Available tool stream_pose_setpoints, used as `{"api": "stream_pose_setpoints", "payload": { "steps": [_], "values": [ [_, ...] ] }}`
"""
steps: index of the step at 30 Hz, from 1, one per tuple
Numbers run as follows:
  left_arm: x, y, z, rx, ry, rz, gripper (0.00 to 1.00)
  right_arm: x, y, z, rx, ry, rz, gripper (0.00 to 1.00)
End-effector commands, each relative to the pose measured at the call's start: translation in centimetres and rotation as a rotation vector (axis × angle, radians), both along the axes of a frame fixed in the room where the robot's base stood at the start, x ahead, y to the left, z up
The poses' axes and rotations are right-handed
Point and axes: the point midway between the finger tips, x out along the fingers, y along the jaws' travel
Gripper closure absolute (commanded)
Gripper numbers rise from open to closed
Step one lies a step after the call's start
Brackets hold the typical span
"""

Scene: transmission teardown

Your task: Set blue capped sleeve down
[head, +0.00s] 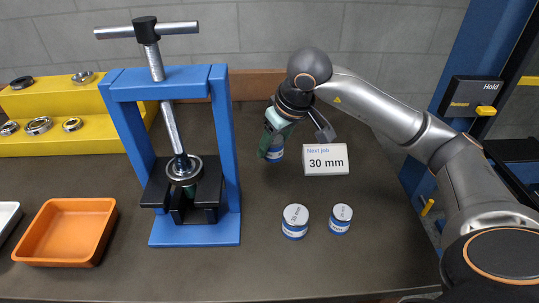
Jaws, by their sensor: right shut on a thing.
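A blue capped sleeve (274,154) with a white label band is in the jaws of my right gripper (271,150), in the head view's middle, left of the white "Next job 30 mm" card. The gripper points down and hides most of the sleeve. I cannot tell whether the sleeve touches the table. Two other blue sleeves with pale caps stand upright nearer the front: a larger one (294,221) and a smaller one (340,219) marked 25 mm. My left gripper is not in view.
The "30 mm" card (326,159) stands just right of the gripper. A blue press (227,150) with a T-handle stands to the left, holding a bearing (184,168). An orange tray (107,228) lies front left. Yellow steps (70,142) hold several rings. The table's front middle is clear.

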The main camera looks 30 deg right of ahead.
Motion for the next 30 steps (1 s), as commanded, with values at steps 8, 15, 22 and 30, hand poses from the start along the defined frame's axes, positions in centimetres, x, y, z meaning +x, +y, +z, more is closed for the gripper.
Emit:
{"api": "stream_pose_setpoints", "payload": {
  "steps": [8, 15, 22, 30],
  "values": [
    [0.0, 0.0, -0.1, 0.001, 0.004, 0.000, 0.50, 1.4, -0.1, -2.5, 0.002, 0.002, 0.000, 1.00],
    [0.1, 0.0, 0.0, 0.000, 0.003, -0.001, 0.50, 1.4, -0.1, -4.6, 0.001, -0.003, 0.000, 1.00],
    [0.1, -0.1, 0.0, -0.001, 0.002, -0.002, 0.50, 1.4, -0.1, -4.6, 0.001, -0.004, 0.000, 1.00],
    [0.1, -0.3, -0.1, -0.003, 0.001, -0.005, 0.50, 1.4, -0.1, -4.9, 0.001, -0.001, 0.000, 0.31]
  ]
}}
